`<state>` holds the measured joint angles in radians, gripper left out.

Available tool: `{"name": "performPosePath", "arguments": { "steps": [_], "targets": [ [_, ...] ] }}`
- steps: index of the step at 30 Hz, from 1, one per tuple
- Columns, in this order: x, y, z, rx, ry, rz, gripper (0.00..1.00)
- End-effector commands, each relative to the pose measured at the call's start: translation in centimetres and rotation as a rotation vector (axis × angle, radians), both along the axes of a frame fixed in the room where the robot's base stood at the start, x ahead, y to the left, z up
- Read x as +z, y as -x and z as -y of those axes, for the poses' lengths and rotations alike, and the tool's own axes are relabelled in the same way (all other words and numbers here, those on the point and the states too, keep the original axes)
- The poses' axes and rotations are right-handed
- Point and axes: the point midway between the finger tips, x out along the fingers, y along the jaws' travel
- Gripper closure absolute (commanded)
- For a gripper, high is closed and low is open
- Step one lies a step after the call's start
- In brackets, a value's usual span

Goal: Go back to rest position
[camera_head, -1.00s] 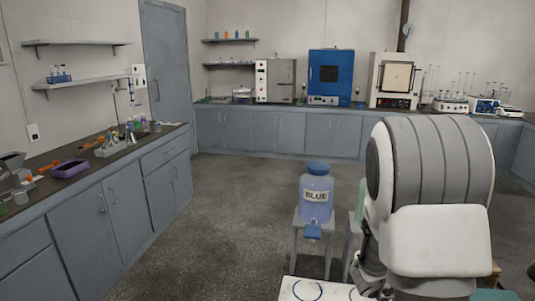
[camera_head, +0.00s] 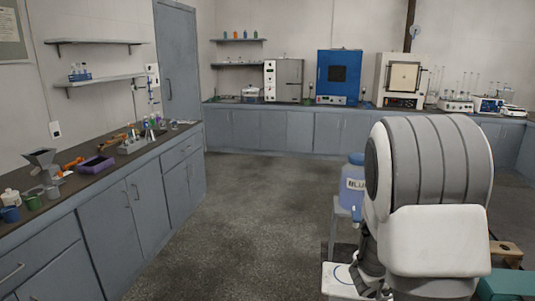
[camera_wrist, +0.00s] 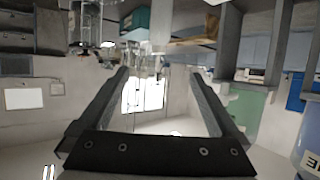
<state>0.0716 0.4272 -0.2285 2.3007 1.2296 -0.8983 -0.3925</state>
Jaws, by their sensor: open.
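My gripper (camera_wrist: 160,85) shows in the wrist view with its two dark fingers spread apart and nothing between them. The wrist view looks upside down across the room. In the head view my white and grey arm fills the right side and hides the gripper. The sieve shaker cannot be made out for certain in either view.
A blue-capped bottle labelled BLUE (camera_head: 352,185) stands on a grey stool (camera_head: 333,232), partly behind my arm. A long counter (camera_head: 60,205) with small items runs along the left. A blue oven (camera_head: 339,76) stands on the back counter. The floor (camera_head: 235,220) between is clear.

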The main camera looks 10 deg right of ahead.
Motion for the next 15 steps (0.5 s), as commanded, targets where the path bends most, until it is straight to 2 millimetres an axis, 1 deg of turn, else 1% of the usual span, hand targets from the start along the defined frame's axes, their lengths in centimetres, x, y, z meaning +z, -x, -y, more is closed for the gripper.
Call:
{"name": "performPosePath", "arguments": {
  "steps": [1, 3, 5, 8, 9, 11, 12, 14, 15],
  "targets": [
    [0.2, -1.4, -1.3, 0.067, -0.046, 0.037, 0.02],
    [0.5, -3.0, -3.2, 0.16, -0.11, 0.073, 0.02],
    [1.0, -4.3, -5.1, 0.243, -0.162, 0.099, 0.02],
    [2.0, -5.9, -8.9, 0.393, -0.25, 0.129, 0.02],
    [2.4, -6.3, -10.5, 0.457, -0.284, 0.135, 0.02],
    [3.2, -6.7, -13.2, 0.558, -0.333, 0.139, 0.02],
    [3.7, -6.7, -15.0, 0.624, -0.363, 0.135, 0.02],
    [4.4, -6.2, -17.7, 0.722, -0.405, 0.121, 0.02],
    [4.8, -5.8, -19.5, 0.786, -0.429, 0.105, 0.02]
  ]
}}
